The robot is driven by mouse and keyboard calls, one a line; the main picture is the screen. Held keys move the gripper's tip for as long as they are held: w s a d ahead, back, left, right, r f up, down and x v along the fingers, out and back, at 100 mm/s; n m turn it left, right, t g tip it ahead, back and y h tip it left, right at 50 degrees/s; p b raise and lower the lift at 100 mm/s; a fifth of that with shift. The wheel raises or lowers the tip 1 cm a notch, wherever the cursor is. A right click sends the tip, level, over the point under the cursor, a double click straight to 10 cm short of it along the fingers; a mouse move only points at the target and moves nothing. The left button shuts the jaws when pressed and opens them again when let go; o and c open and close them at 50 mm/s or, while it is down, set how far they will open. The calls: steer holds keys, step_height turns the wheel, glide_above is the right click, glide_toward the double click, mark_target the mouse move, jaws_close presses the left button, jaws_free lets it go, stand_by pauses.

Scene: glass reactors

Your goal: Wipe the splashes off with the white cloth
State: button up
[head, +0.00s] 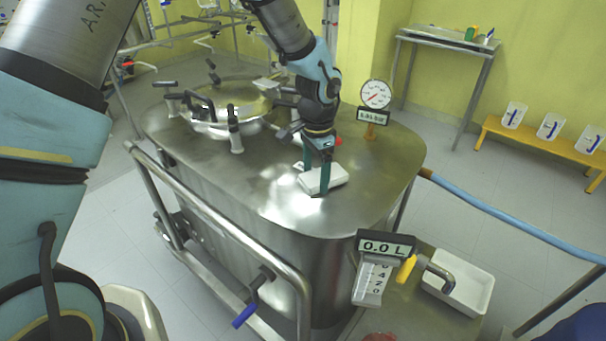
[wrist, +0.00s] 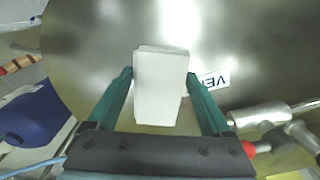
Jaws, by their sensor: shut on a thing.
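The white cloth (head: 322,178) is a folded white block held at the top of the steel reactor vessel (head: 270,190). My gripper (head: 316,182) is shut on it, with a green finger on each side. In the wrist view the cloth (wrist: 160,85) sits between the two green fingers of my gripper (wrist: 160,88), above the brushed steel lid. I cannot tell whether the cloth touches the lid. No splashes stand out clearly on the lid; it shows only uneven shading and reflections.
A pressure gauge (head: 376,95) stands on the lid to the right of my gripper. A round hatch with clamps (head: 225,115) is to the left. A rail (head: 220,220) runs along the vessel's front. A display reading 0.0 L (head: 385,246) and a white tray (head: 458,287) are at lower right.

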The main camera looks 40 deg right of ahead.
steer(key=r, duration=0.2)
steer(key=r+p, duration=0.1)
steer(key=shift+a+r, duration=0.2)
steer(key=shift+r, duration=0.15)
steer(key=shift+d+r+p, duration=0.1)
steer(key=shift+r+p, duration=1.6)
steer(key=shift+r, duration=0.65)
